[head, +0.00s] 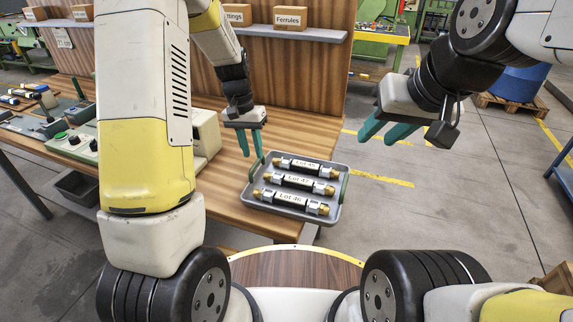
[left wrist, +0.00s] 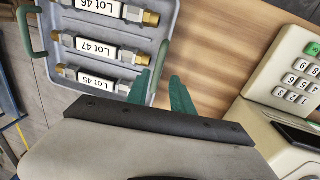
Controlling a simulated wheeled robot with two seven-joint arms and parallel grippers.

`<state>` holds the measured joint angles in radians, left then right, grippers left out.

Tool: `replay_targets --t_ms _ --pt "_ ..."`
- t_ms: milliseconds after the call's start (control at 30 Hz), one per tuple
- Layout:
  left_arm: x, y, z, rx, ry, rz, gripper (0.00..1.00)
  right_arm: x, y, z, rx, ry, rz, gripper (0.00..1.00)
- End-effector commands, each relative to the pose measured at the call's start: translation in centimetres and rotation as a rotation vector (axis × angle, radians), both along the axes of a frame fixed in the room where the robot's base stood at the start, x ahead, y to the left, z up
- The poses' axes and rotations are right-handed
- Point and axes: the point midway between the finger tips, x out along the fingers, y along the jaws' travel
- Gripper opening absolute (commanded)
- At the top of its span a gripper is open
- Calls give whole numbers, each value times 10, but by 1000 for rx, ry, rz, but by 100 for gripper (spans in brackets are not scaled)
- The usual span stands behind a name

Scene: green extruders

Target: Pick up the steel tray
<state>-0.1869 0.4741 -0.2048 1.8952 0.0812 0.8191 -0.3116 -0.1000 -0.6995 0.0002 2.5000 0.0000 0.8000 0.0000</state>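The grey steel tray (head: 250,203) rests on the wooden bench near its right front corner. It holds several labelled brass-ended fittings, with Lot 45, Lot 47 and Lot 46 readable. The tray has a green handle at each end; it also shows in the left wrist view (left wrist: 172,8). In the left wrist view the fingers (left wrist: 163,88) point toward the tray edge. My right gripper (head: 385,132) is open and empty, off to the right over the floor.
A keypad device (left wrist: 285,85) stands on the bench left of the tray. A shelf (head: 260,33) with cardboard boxes is on the wooden back panel. My round wooden-topped base (head: 295,268) is in front.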

Motion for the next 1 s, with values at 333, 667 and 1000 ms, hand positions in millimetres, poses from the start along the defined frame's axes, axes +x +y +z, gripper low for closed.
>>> replay_targets --t_ms 333,667,1000 --pt "-2 -4 -35 -2 0 -27 28 0 0 0 0 -1 0 36" --pt "-4 -10 -77 -2 0 -26 28 0 0 0 0 0 0 36" --pt "-3 -10 -78 -2 -3 -25 10 0 0 0 0 0 0 36"
